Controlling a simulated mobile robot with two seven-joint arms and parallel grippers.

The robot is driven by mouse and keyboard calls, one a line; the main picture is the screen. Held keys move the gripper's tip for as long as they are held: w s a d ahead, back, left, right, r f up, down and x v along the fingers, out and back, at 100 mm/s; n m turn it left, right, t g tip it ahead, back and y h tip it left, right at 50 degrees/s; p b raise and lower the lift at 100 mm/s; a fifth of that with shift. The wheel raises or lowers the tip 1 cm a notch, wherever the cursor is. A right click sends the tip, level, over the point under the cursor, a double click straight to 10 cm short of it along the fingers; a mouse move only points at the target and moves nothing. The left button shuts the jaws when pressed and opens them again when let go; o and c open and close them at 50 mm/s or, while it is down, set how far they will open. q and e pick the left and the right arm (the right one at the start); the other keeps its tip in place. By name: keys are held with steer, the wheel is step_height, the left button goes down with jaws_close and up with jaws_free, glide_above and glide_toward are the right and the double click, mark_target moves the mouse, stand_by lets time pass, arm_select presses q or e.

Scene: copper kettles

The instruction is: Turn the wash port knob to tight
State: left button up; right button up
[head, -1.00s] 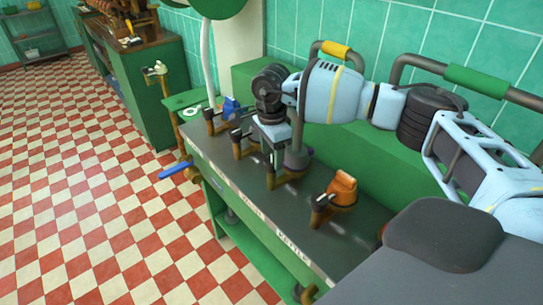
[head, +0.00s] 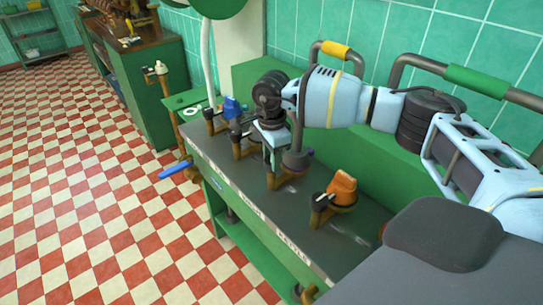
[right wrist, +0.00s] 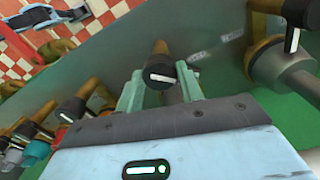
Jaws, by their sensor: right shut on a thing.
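The knob in my right gripper has a black cap with a white mark (right wrist: 160,74) on a brass-coloured pipe. The mark lies nearly level in the right wrist view. My right gripper (right wrist: 159,90) points down with its two green fingers on either side of the cap, shut on it. In the head view the right gripper (head: 270,150) is over the bench behind the label that seems to read WASH (head: 252,211); it largely hides the knob there. The tight mark cannot be made out. My left gripper is not in view.
An orange-handled valve (head: 342,187) stands nearer on the bench, behind the KETTLE label (head: 292,246). A blue-handled valve (head: 231,107) stands farther along. The tiled floor (head: 90,210) to the left is open.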

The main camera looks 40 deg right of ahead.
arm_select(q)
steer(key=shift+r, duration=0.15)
arm_select(e)
steer(key=shift+r, duration=0.1)
steer(key=m+p, duration=0.2)
steer(key=m, duration=0.1)
steer(key=shift+r, duration=0.15)
steer(key=m+p, duration=0.2)
steer(key=m, duration=0.3)
arm_select(q)
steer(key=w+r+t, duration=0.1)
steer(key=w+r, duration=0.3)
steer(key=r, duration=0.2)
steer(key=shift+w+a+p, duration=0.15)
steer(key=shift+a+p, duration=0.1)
steer(key=shift+p, duration=0.15)
arm_select(e)
steer(key=shift+m, duration=0.9)
steer(key=o, duration=1)
steer(key=shift+f, duration=0.2)
steer(key=shift+r, duration=3.95)
